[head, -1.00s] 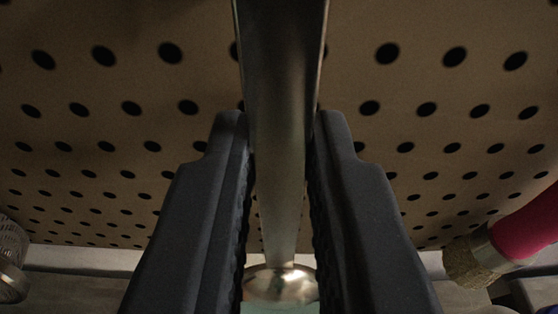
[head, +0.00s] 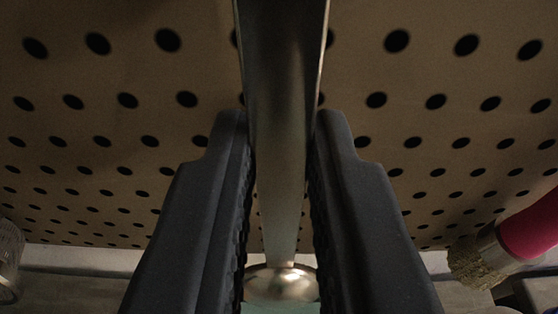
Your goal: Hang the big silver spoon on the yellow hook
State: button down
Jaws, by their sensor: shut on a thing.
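The big silver spoon (head: 280,130) stands between the two dark fingers of my gripper (head: 281,145), which are shut on its flat handle. The handle runs from the top edge of the view down to a rounded, shiny bowl (head: 282,283) at the bottom. The handle's upper end is out of view. The yellow hook is not seen in this view.
A brown pegboard (head: 130,60) with rows of dark holes fills the background behind the spoon. At the lower right is a brush with a pink handle (head: 530,228) and tan bristles (head: 478,262). A metal mesh object (head: 8,262) shows at the lower left edge.

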dwell(0.4)
jog(key=c, duration=1.3)
grip_release()
jog(key=b+v, duration=0.2)
jog(key=v, duration=1)
jog(key=s+r+b, duration=0.2)
jog(key=s+r, duration=0.5)
jog(key=s, duration=0.1)
jog(key=s+r+b, duration=0.3)
jog(key=s+r, duration=0.4)
jog(key=s, duration=0.2)
jog(key=s+r+b, duration=0.3)
jog(key=s+r, duration=0.3)
jog(key=s, duration=0.3)
jog(key=shift+s+r, duration=0.15)
jog(key=shift+r, duration=0.25)
